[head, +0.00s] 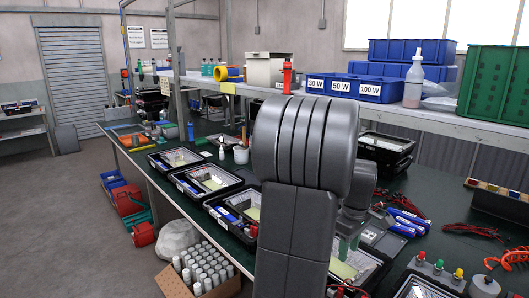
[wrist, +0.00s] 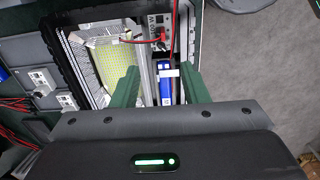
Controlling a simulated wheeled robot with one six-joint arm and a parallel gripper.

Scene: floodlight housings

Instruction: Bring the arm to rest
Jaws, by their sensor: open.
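My gripper (wrist: 160,84) shows in the wrist view, with its two green fingers spread apart. It is above an open black floodlight housing (wrist: 64,42) and nothing shows held in it. The housing contains a yellow-green LED panel (wrist: 117,66) and a grey boxed unit (wrist: 158,30) with red wires. A blue part (wrist: 165,88) with a white label lies between the fingers as seen from above; I cannot tell whether a finger touches it.
Several open black housings (head: 207,178) line the dark green bench (head: 150,178). Blue bins (head: 381,88) and a green crate (head: 497,84) stand on the shelf above. A box of white cylinders (head: 203,270) is on the floor. Open floor (head: 60,210) lies at left.

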